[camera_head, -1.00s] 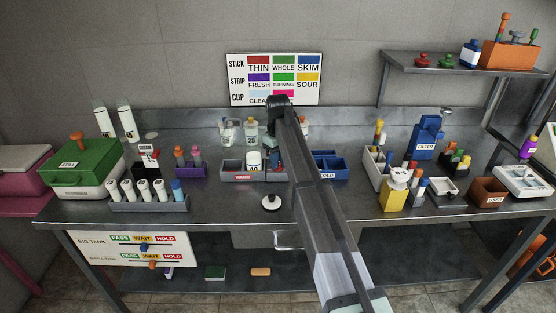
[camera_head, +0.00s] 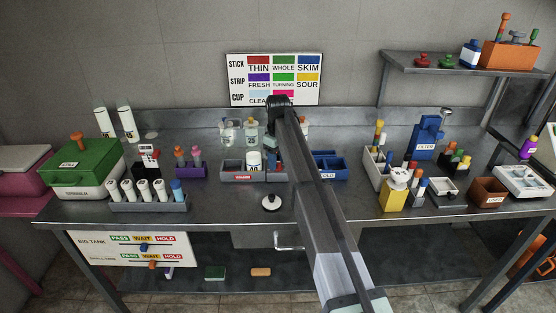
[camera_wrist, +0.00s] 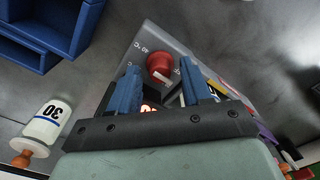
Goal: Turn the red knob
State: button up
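The red knob (camera_wrist: 160,64) shows in the wrist view on the face of a grey box (camera_wrist: 150,38) with printed dial marks, one reading 40. A pale pointer mark shows at the knob's lower edge. My gripper (camera_wrist: 159,69) is open, its two blue fingers apart, with the knob between the fingertips in the picture. I cannot tell whether either finger touches it. An orange lit display shows lower between the fingers, partly covered. In the head view, my arm hides the knob and most of the box.
A white bottle marked 30 (camera_wrist: 48,122) and a blue tray (camera_wrist: 45,28) lie left in the wrist view. In the head view, a white lidded pot (camera_head: 271,203) stands in front, and a blue FILTER holder (camera_head: 427,137) stands right. The front middle of the bench is fairly clear.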

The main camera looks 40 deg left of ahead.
aim_at(278, 162)
notch_tip(278, 162, up, 14)
dwell(0.8)
jog(key=shift+f, duration=0.1)
dwell(0.4)
